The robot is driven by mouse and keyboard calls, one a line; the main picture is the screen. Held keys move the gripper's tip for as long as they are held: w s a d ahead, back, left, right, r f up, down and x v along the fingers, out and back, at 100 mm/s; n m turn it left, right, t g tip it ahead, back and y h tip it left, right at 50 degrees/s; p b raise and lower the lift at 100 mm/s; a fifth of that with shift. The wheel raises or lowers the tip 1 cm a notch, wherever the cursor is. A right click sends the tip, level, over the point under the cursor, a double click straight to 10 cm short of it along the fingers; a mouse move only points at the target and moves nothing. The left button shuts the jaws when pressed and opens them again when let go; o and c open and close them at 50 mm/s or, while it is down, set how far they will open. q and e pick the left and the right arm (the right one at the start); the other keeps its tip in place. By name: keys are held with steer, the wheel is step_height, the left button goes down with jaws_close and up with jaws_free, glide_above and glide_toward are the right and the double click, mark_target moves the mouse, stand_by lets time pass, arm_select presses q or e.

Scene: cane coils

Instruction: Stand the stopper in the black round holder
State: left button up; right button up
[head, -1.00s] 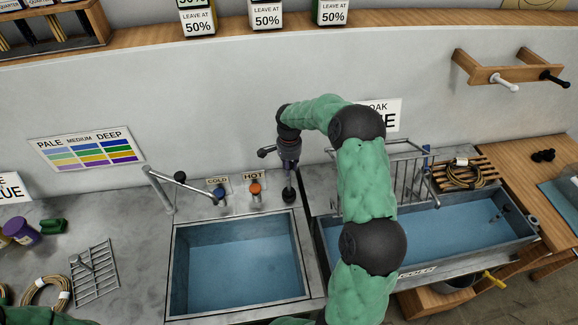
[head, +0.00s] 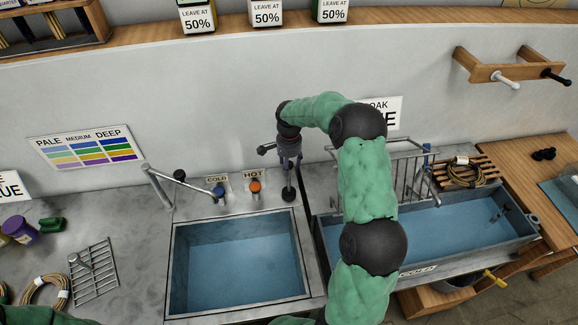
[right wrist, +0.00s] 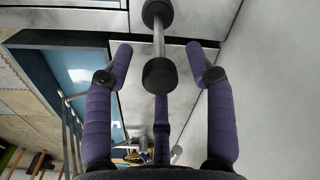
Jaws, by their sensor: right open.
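The stopper is a slim grey metal rod (head: 289,178) that stands upright in the black round holder (head: 288,194) on the grey counter, just behind the sink's back right corner. In the right wrist view its rod (right wrist: 159,42) runs between the near black knob (right wrist: 160,74) and the black holder (right wrist: 157,12). My right gripper (head: 289,160) is above the holder, pointing down, with its fingers around the upper part of the stopper. In the right wrist view the purple fingers (right wrist: 160,58) are spread on both sides, apart from the knob. My left gripper is out of view.
A water-filled sink (head: 238,265) lies in front of the holder. The cold tap (head: 218,191) and hot tap (head: 254,187) are to its left. A wire rack (head: 385,180) and a second basin (head: 460,225) are to the right. The wall is close behind.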

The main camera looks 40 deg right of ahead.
steer(key=shift+s+r, duration=0.1)
steer(key=shift+r, duration=3.35)
